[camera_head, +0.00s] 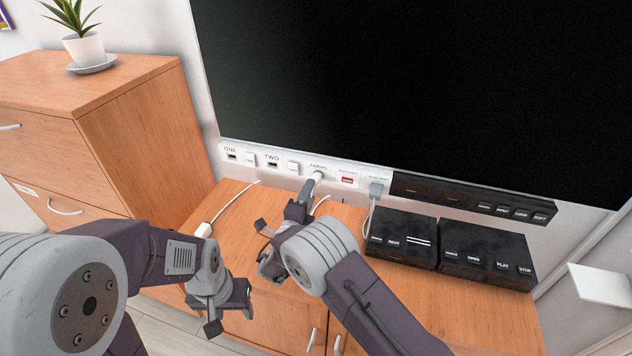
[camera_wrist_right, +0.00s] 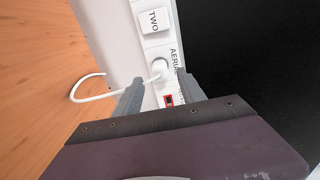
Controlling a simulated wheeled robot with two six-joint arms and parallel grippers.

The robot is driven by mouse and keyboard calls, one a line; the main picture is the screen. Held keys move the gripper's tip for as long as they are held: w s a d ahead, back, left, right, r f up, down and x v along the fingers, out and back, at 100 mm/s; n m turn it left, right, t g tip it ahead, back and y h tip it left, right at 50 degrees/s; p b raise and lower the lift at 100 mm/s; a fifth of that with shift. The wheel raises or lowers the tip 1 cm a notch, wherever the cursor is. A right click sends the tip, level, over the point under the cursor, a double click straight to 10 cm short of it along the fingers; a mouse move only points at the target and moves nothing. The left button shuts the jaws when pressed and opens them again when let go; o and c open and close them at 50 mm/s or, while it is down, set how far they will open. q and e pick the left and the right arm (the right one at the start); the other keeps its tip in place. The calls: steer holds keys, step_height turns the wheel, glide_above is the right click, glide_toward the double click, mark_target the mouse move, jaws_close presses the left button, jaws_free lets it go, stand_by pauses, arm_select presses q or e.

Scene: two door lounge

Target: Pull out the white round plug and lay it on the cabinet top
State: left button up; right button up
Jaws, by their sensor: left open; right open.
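The white round plug (camera_head: 318,176) sits in the AERIAL socket of the white wall strip, below the black screen. It also shows in the right wrist view (camera_wrist_right: 159,68), with its white cord looping down toward the cabinet. My right gripper (camera_head: 287,207) is open and close in front of the plug. In the wrist view its fingertips (camera_wrist_right: 160,92) are spread just short of the plug, and I see no grip on it. The wooden cabinet top (camera_head: 238,212) lies below the strip. My left gripper (camera_head: 230,316) is open and empty at the cabinet's front left.
A grey plug (camera_head: 376,189) sits in the strip to the right, past a red switch (camera_head: 347,180). Black boxes (camera_head: 402,238) occupy the cabinet's right half. A white connector (camera_head: 203,230) with a cord lies at its left edge. Bare wood shows between them.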

arm_select(q)
steer(key=shift+f+b, duration=0.6)
steer(key=shift+f, duration=0.25)
arm_select(e)
steer(key=shift+x, duration=3.05)
arm_select(q)
steer(key=shift+r, duration=0.15)
arm_select(e)
jaws_close()
steer(key=shift+s+a+p, duration=0.15)
steer(key=shift+s+p, duration=0.2)
steer(key=shift+p, duration=0.05)
arm_select(q)
steer(key=shift+r+p, duration=0.9)
steer(key=shift+r, duration=0.2)
arm_select(e)
steer(key=shift+v, duration=2.65)
